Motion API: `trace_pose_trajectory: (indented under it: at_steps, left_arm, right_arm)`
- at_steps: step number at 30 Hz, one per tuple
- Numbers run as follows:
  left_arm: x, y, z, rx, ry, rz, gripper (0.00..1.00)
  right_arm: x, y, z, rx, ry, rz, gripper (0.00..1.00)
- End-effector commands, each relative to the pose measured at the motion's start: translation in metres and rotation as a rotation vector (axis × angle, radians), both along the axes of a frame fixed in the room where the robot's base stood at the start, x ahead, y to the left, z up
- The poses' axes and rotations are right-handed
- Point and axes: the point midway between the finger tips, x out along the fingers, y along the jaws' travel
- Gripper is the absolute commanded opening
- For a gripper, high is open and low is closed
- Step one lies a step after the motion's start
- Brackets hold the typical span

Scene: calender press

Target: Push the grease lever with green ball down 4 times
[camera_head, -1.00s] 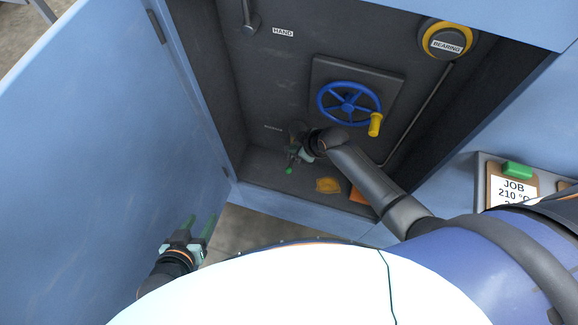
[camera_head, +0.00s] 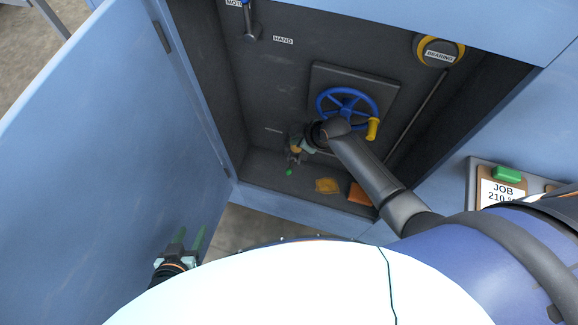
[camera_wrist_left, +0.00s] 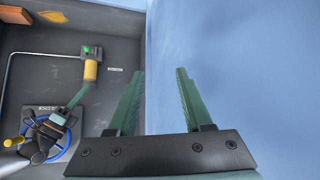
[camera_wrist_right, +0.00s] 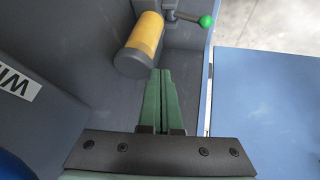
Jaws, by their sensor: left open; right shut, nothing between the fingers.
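The grease lever is a short dark rod with a green ball (camera_wrist_right: 207,21) at its end, beside a yellow cylinder (camera_wrist_right: 145,40) in the right wrist view. The green ball (camera_head: 289,172) shows low in the cabinet in the head view, and the ball (camera_wrist_left: 87,50) shows in the left wrist view. My right gripper (camera_wrist_right: 161,72) is shut and empty. Its tips are close to the yellow cylinder's end and apart from the ball; whether they touch the cylinder I cannot tell. My left gripper (camera_head: 188,236) is open and empty beside the blue door, outside the cabinet.
A blue handwheel (camera_head: 346,105) with a yellow handle (camera_head: 372,129) is right behind my right forearm. An orange block (camera_head: 360,194) and a yellow cloth-like item (camera_head: 327,186) lie on the cabinet floor. The open blue door (camera_head: 90,170) stands at left.

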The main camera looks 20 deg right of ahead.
Motion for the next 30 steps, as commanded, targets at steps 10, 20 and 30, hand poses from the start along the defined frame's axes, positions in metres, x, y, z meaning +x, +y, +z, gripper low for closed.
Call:
trace_pose_trajectory:
  at_steps: [10,20,30]
  left_arm:
    - [0.001,-0.001,-0.006,-0.001,0.000,-0.001,0.50]
    - [0.000,-0.004,-0.037,-0.004,0.012,-0.009,0.50]
    - [0.014,-0.025,-0.040,-0.029,-0.002,-0.046,0.50]
  right_arm:
    - [-0.002,0.001,-0.008,0.001,0.001,0.000,0.00]
    - [-0.012,0.008,-0.045,0.000,0.000,-0.001,0.00]
    - [-0.024,0.016,-0.081,-0.001,0.001,0.000,0.00]
